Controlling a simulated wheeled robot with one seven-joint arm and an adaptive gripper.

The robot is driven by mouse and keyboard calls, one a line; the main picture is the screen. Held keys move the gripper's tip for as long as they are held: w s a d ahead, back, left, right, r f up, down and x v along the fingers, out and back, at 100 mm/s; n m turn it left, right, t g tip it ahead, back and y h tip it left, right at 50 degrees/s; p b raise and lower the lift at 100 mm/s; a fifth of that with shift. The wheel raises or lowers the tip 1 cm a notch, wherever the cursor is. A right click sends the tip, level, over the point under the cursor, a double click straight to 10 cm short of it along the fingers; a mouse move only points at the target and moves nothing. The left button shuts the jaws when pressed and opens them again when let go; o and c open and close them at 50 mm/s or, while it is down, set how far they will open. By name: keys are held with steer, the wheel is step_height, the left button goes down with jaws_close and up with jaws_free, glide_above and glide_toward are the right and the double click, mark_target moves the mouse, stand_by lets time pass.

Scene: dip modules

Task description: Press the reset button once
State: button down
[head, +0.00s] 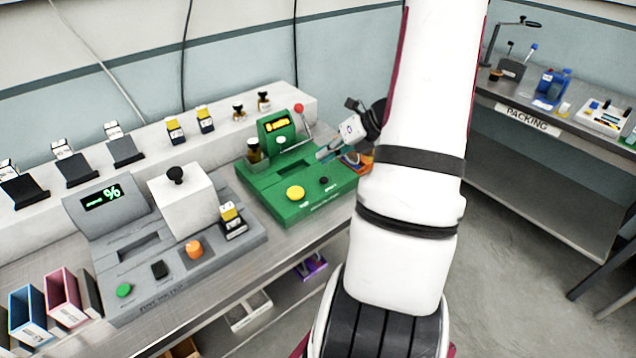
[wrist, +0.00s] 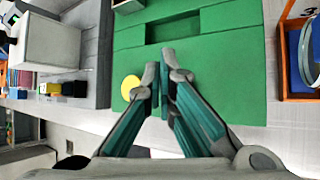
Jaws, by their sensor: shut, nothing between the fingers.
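The green module (head: 283,205) stands on the bench and has a lit yellow display (head: 277,125). On its front are a large yellow button (head: 295,193) and a small black button (head: 323,181); the labels are too small to read, so I cannot tell which is reset. My gripper (head: 322,154) is shut and empty above the module's right part. In the wrist view, my fingertips (wrist: 160,65) point at the green surface, with the yellow button (wrist: 130,86) just to their left. The small black button does not show there.
A grey module (head: 140,250) with green (head: 124,290), black (head: 159,270) and orange (head: 194,248) buttons stands to the left. A red-knobbed lever (head: 299,109) rises beside the display. An orange-framed holder (wrist: 290,60) lies right of the green module.

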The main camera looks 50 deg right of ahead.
mark_target(325, 177)
steer(key=shift+f+b, duration=0.85)
steer(key=shift+f, duration=1)
steer(key=shift+f, duration=0.4)
steer(key=shift+f+b, duration=0.35)
stand_by(0.6)
steer(key=shift+r, duration=0.1)
steer(key=shift+r+p, duration=0.6)
steer(key=shift+r, duration=0.1)
steer(key=shift+r+p, duration=1.75)
steer(key=shift+r, duration=0.8)
